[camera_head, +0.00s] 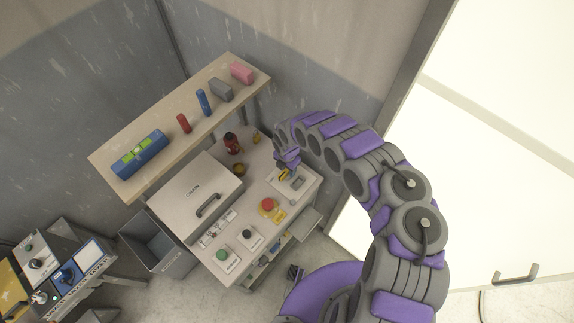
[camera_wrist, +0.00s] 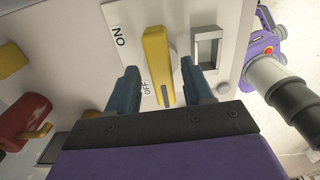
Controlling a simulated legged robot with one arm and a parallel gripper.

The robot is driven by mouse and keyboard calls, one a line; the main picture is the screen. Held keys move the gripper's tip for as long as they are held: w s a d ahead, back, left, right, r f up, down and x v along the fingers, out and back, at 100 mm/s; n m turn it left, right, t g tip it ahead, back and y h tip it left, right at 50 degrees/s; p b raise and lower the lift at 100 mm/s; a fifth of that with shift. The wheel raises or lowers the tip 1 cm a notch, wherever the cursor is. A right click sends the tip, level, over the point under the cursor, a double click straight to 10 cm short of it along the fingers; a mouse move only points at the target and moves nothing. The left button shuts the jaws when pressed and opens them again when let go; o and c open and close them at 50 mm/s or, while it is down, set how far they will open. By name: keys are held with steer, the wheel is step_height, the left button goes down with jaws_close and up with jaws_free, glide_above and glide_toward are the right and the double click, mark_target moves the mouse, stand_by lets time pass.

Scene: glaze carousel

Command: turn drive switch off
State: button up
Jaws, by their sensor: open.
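The drive switch is a yellow bar handle (camera_wrist: 157,60) on a pale round base, on a light panel. An ON label (camera_wrist: 118,37) is at its upper left and an OFF label (camera_wrist: 146,88) at its lower left. A dark line marks the handle's lower end, near OFF. My gripper (camera_wrist: 159,72) is open, with one blue finger on each side of the handle; I cannot tell whether either touches it. In the head view my gripper (camera_head: 287,163) is over the yellow handle (camera_head: 284,174), at the cabinet's right end, and partly hides it.
A grey framed recess (camera_wrist: 208,48) is right of the handle. A red stop button (camera_head: 268,204), a black knob (camera_head: 247,233) and a green button (camera_head: 222,254) line the cabinet front. A lidded CHAIN box (camera_head: 180,195) is left. A shelf (camera_head: 113,156) with several items hangs behind.

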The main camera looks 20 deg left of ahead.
step_height(320, 180, up, 17)
steer(key=p, duration=0.3)
stand_by(0.3)
stand_by(0.6)
